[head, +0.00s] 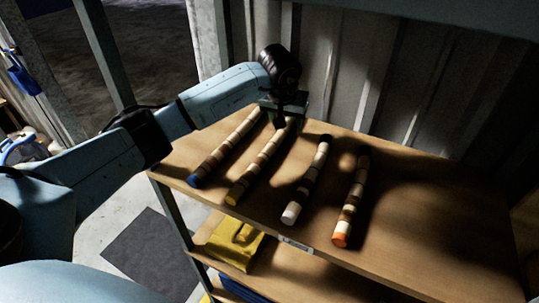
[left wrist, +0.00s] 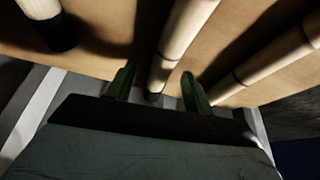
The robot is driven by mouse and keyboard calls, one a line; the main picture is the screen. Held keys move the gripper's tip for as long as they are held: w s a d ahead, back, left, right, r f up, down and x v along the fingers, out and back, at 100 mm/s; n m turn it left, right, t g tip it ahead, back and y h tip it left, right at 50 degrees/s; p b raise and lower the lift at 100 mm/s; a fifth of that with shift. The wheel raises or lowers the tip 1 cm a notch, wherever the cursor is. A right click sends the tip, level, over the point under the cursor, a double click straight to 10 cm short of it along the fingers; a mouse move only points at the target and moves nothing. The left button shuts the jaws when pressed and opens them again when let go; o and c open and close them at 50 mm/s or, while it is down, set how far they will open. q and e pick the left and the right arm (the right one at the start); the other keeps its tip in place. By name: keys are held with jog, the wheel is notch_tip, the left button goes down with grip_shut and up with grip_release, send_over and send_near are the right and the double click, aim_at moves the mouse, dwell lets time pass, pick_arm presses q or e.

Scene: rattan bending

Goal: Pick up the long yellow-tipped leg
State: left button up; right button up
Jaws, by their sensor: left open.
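The long yellow-tipped leg (head: 262,164) lies on the wooden shelf top, its yellow end toward the front edge and its far end under my left gripper (head: 284,119). The leg has pale and brown bands. In the left wrist view the leg (left wrist: 178,42) runs between the two green fingers of my open left gripper (left wrist: 158,69), with its dark end near the palm. The fingers stand either side of it; I cannot tell whether they touch it. My right gripper is not in view.
A blue-tipped leg (head: 229,147) lies close on the left. A white-tipped leg (head: 308,180) and an orange-tipped leg (head: 354,196) lie to the right. A corrugated wall (head: 350,75) stands behind the shelf. A yellow item (head: 235,238) sits on the lower shelf. The right part of the top is clear.

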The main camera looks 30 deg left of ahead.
pick_arm(q)
jog(key=shift+w+f, duration=0.1)
jog(key=shift+f, duration=0.3)
jog(key=shift+r, duration=0.1)
jog(key=c, duration=1.1)
